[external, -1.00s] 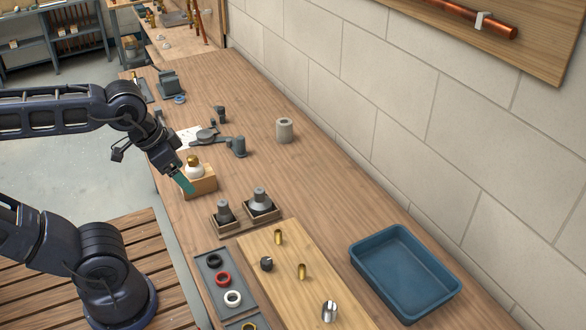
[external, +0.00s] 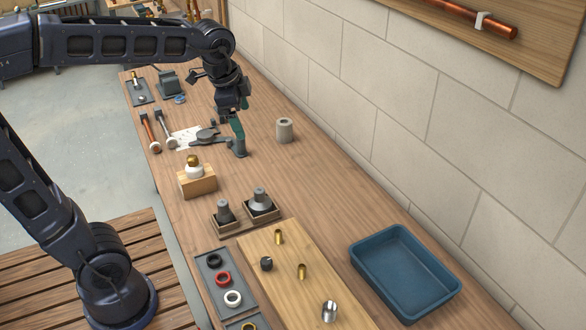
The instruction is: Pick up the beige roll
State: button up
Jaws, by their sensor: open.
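The beige roll (external: 284,131) stands upright on the wooden bench toward the wall side. It is a short grey-beige cylinder with a hole in its top. My gripper (external: 238,138) is to the left of the roll in the picture, apart from it, pointing down with its green fingers low over the bench. The fingers overlap a dark grey tool with a round part and an upright post, and I cannot tell whether they touch it. The gap between the fingers is hard to see from here. Nothing shows held in them.
A wooden block (external: 198,182) with a white and brass piece stands nearer the camera. Two grey fittings sit in small wooden holders (external: 262,211). A blue tray (external: 404,273) lies at the front right. The block wall (external: 350,110) runs behind the roll. Bench around the roll is clear.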

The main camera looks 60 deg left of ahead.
jog(key=w+a+f+m+g, duration=0.1)
jog(key=w+a+m, duration=0.3)
jog(key=w+a, duration=0.55)
jog(key=m+g+h, duration=0.1)
jog(key=m+g, duration=0.1)
jog(key=m, duration=0.9)
send_over(284, 128)
jog(key=w+a, duration=0.1)
jog(key=a, duration=0.1)
jog(key=f, duration=2.5)
jog(key=shift+w+f, duration=0.2)
jog(key=shift+f, duration=0.2)
jog(key=shift+a+f, duration=0.3)
jog(key=shift+f, duration=0.2)
notch_tip(284, 128, down, 10)
jog(key=shift+a+f, duration=0.1)
jog(key=shift+f, duration=0.15)
jog(key=c, duration=1.1)
